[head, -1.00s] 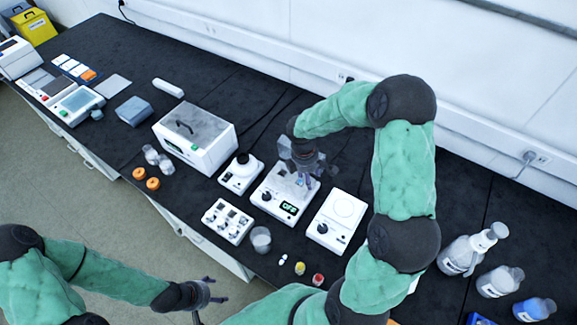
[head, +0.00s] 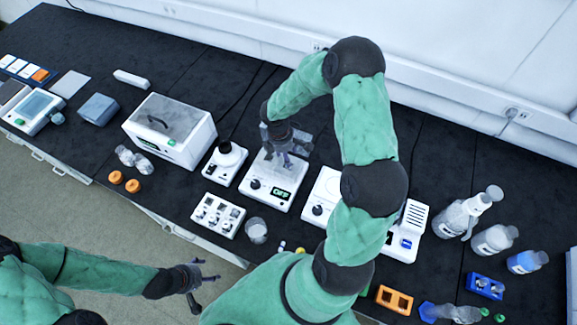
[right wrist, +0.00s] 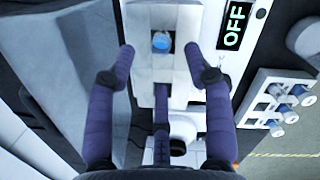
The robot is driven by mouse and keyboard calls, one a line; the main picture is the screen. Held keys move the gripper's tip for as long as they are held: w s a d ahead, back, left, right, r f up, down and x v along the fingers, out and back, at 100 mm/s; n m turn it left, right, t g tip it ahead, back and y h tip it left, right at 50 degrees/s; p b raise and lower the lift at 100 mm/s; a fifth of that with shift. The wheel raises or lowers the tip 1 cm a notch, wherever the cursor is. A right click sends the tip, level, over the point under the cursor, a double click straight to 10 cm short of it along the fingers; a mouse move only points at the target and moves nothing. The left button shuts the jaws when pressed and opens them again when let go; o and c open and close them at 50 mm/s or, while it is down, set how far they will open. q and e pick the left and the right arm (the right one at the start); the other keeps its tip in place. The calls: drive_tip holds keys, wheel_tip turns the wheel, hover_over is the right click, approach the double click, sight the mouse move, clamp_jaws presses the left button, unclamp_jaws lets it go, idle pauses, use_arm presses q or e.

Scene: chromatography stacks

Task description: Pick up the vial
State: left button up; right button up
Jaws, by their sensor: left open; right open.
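A vial with a blue cap (right wrist: 161,42) sits in a white block (right wrist: 158,75) in the right wrist view. The block belongs to the white device (head: 268,186) with the OFF display, which also shows in the right wrist view (right wrist: 237,22). My right gripper (head: 287,158) is over this device. Its open fingers also show in the right wrist view (right wrist: 160,54), one on each side of the vial and apart from it. In the head view the gripper hides the vial. My left gripper (head: 207,284) is open and empty at the bench's front side.
A white rack with several vials (head: 218,215) and a clear beaker (head: 256,230) stand in front of the device. A small white instrument (head: 225,162) is at its left and another white device (head: 322,195) at its right. Bottles (head: 494,239) stand far right. The bench behind is mostly clear.

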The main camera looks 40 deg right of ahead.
drive_tip(key=f, duration=0.4)
drive_tip(key=shift+d+f+b, duration=0.2)
drive_tip(key=shift+d+b, duration=0.1)
drive_tip(key=shift+b, duration=0.05)
drive_tip(key=c, duration=1)
drive_tip(key=shift+r, duration=0.1)
drive_tip(key=shift+c, duration=0.2)
